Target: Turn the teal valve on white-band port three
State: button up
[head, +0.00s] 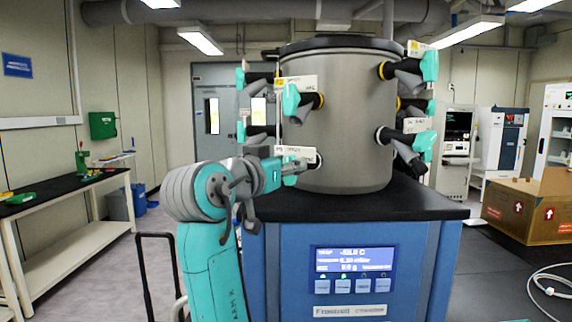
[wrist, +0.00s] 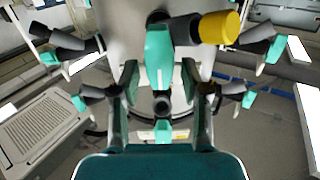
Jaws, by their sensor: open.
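The steel drum (head: 345,120) carries several black ports with teal valves and paper tags; the tag writing is too small to read. Some ports have yellow bands, others pale bands. My gripper (head: 290,167) is at the drum's lower left, beside a pale-banded port (head: 316,160) whose valve is mostly hidden behind it. In the wrist view my gripper (wrist: 162,108) is open, its fingers either side of a black stem and small teal valve (wrist: 163,130). I cannot tell whether they touch it.
A left upper valve (head: 291,100) hangs above my gripper. Right-hand valves (head: 422,145) stick out from the drum. The drum stands on a black top over a blue cabinet with a display (head: 353,260). A cardboard box (head: 530,208) is at the right, a bench (head: 65,190) at the left.

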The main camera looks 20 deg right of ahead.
grip_shut()
jog(key=shift+n, duration=0.3)
jog(key=n, duration=0.5)
jog(key=shift+w+a+f, duration=0.1)
jog(key=shift+w+a, duration=0.15)
jog(key=shift+w, duration=0.05)
jog(key=n, duration=0.6)
jog(key=shift+w+a+f, duration=0.15)
jog(key=shift+a+f, duration=0.05)
jog(key=shift+f, duration=0.05)
jog(key=shift+n, duration=0.3)
grip_release()
